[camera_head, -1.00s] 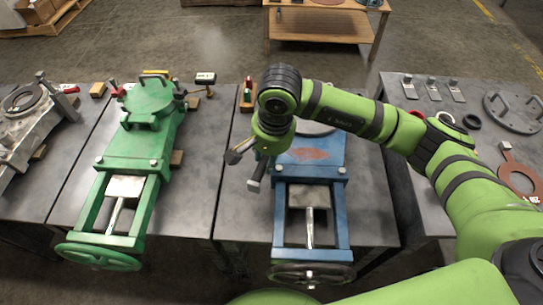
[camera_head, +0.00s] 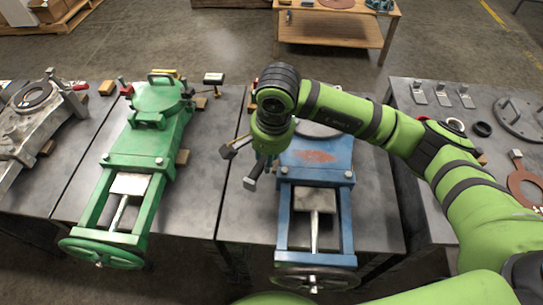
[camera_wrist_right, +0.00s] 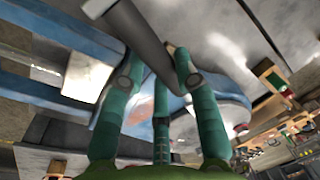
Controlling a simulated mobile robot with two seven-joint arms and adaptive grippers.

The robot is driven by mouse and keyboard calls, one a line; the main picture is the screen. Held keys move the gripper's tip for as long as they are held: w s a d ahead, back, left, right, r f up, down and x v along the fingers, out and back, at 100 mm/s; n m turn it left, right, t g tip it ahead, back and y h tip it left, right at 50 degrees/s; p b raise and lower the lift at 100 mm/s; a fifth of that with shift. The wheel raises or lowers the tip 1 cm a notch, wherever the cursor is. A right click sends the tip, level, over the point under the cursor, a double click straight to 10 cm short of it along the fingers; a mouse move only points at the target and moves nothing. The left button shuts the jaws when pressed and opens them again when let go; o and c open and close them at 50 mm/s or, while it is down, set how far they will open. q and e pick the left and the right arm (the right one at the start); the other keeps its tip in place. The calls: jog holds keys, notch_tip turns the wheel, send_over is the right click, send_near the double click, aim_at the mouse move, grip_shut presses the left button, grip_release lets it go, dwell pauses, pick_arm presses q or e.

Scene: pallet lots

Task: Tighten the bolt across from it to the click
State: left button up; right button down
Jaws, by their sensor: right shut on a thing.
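My right gripper, at the end of the green arm, is over the far left side of the blue valve (camera_head: 315,175); its fingertips are mostly hidden in the head view. In the right wrist view my right gripper (camera_wrist_right: 155,68) is shut on a dark grey bar (camera_wrist_right: 138,38), which looks like a tool handle. Bolt heads show at the near flange corners of the blue valve, left (camera_head: 284,170) and right (camera_head: 348,174). The arm hides part of the far flange and any bolts there. My left gripper is not in view.
A green valve (camera_head: 150,145) lies on the bench to the left, with a small hammer-like tool (camera_head: 213,79) beyond it. A grey valve (camera_head: 30,120) is at far left. The right table (camera_head: 430,110) holds flange parts and rings. The bench between the valves is mostly clear.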

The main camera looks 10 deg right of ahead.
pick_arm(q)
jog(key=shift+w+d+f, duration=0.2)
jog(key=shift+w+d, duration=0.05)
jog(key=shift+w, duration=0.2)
pick_arm(e)
jog(key=shift+w+a+m, duration=0.15)
jog(key=shift+w+m, duration=0.1)
jog(key=shift+m, duration=0.05)
jog(key=shift+w+a+m+b, duration=0.3)
jog(key=shift+a+b, duration=0.05)
jog(key=shift+a, duration=0.05)
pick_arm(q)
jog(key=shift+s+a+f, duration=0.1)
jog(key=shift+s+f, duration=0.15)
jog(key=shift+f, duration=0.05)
pick_arm(e)
jog(key=shift+w+a, duration=0.1)
